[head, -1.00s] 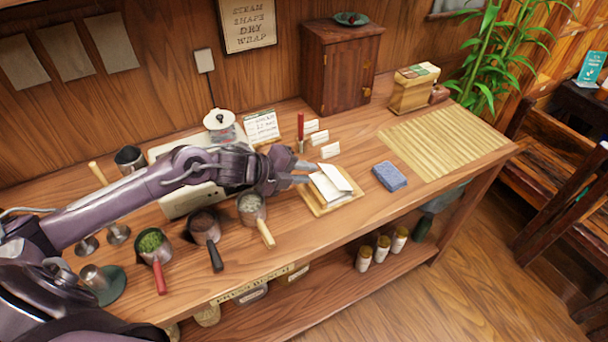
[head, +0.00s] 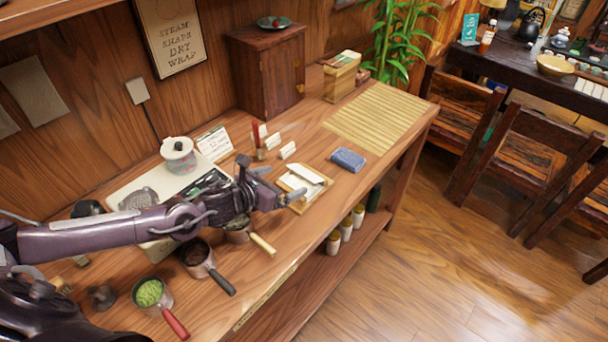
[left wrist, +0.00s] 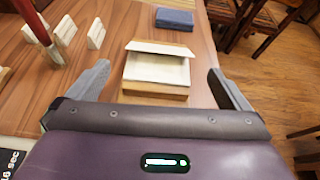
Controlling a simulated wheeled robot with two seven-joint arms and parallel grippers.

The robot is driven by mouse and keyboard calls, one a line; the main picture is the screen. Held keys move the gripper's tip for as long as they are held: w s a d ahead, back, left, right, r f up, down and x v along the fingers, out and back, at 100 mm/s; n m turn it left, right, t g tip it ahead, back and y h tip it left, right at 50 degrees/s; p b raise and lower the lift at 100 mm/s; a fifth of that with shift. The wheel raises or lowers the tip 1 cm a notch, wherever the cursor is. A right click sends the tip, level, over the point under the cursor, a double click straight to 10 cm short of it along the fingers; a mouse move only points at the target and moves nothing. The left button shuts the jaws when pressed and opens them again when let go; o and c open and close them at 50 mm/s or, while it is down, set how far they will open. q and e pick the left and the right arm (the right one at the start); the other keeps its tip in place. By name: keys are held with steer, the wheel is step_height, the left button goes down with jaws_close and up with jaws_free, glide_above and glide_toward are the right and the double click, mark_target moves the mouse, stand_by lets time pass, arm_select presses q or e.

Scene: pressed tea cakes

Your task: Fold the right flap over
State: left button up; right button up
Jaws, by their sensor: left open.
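A white paper wrapper (head: 298,184) lies on a small wooden board (head: 299,206) near the front of the bench. Its far-side flap (head: 306,172) stands partly raised and tilted. In the left wrist view the wrapper (left wrist: 155,70) lies ahead, with the tilted flap (left wrist: 160,47) along its far edge. My left gripper (head: 280,184) is open beside the wrapper's left side. In the left wrist view its fingers (left wrist: 158,75) are spread wide, to either side of the board, with nothing held. My right gripper is not in view.
A blue folded cloth (head: 348,159) lies beyond the board. Handled cups (head: 197,258) stand at the front left. A bamboo mat (head: 380,115) lies clear at the right.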

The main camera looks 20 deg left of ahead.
mark_target(303, 174)
arm_select(q)
steer(key=x, duration=0.3)
steer(key=shift+w+d+r+p, duration=0.1)
steer(key=shift+w+d+p, duration=0.1)
steer(key=shift+p, duration=0.2)
steer(key=x, duration=0.3)
steer(key=shift+w+p, duration=0.15)
steer(key=shift+p, duration=0.2)
steer(key=shift+w+d+f, duration=0.1)
steer(key=shift+w+f, duration=0.3)
steer(key=shift+w, duration=0.05)
steer(key=shift+d+f, duration=0.1)
steer(key=c, duration=0.7)
steer(key=shift+f, duration=0.15)
steer(key=t+b, duration=0.1)
steer(key=b, duration=0.2)
steer(key=shift+f, duration=0.4)
steer(key=shift+s+r+b, duration=0.1)
steer(key=shift+b, duration=0.35)
steer(key=shift+r, duration=0.15)
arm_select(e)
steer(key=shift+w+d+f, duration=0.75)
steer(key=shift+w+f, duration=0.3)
